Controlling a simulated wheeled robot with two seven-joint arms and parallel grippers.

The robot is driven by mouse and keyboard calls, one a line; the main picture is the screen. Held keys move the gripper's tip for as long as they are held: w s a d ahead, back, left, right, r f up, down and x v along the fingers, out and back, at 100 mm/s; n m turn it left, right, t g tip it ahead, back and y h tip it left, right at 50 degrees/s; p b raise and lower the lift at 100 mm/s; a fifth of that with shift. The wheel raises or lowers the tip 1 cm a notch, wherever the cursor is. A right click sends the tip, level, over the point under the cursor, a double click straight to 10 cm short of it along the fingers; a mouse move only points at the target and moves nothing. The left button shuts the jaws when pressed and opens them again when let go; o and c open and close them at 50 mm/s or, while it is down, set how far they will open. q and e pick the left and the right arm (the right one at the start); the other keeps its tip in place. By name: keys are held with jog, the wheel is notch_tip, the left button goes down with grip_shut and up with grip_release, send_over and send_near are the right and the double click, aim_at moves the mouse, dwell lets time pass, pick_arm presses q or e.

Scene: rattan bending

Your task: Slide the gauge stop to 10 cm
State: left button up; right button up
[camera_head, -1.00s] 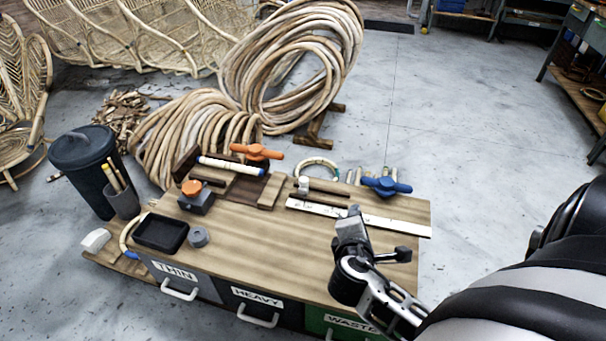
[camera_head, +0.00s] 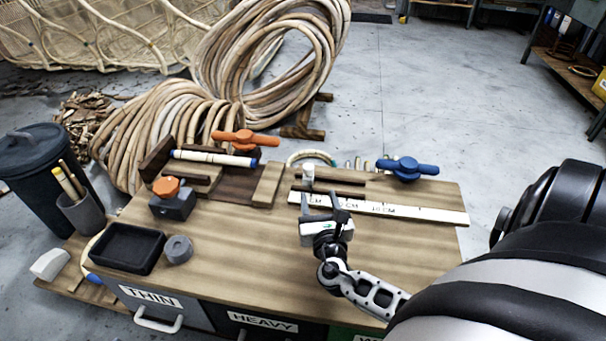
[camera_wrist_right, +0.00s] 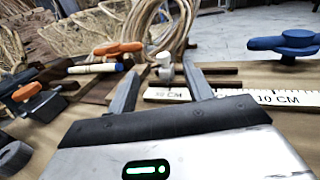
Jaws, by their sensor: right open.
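The gauge stop, a small white knob-topped piece (camera_head: 308,174), stands at the left end of the white ruler strip (camera_head: 430,214) on the bench's back right. The ruler's 10 CM mark lies well to the right of the stop. My right gripper (camera_head: 324,201) is open and empty, just in front of the ruler's left part and the stop. In the right wrist view, the stop (camera_wrist_right: 164,66) shows beyond and between the two fingers (camera_wrist_right: 163,85), apart from them. The 10 CM label on the ruler (camera_wrist_right: 225,93) is right of the fingers. My left gripper is not in view.
A blue clamp handle (camera_head: 407,168) sits behind the ruler. An orange clamp handle (camera_head: 245,138), wooden blocks, an orange-knobbed block (camera_head: 172,198) and a black tray (camera_head: 127,249) occupy the left. The bench top (camera_head: 245,260) in the middle is clear.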

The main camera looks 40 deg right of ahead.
aim_at(310, 172)
notch_tip(310, 172, down, 4)
jog(key=shift+r+b, duration=0.15)
jog(key=shift+b, duration=0.75)
jog(key=shift+w, duration=0.1)
jog(key=b+x, duration=0.4)
jog(key=x, duration=1)
jog(key=shift+w+d+b, duration=0.25)
jog(key=shift+b, duration=0.05)
jog(key=shift+w+d, duration=0.15)
jog(key=shift+w, duration=0.15)
jog(key=shift+w+d, duration=0.15)
jog(key=shift+w, duration=0.05)
grip_shut()
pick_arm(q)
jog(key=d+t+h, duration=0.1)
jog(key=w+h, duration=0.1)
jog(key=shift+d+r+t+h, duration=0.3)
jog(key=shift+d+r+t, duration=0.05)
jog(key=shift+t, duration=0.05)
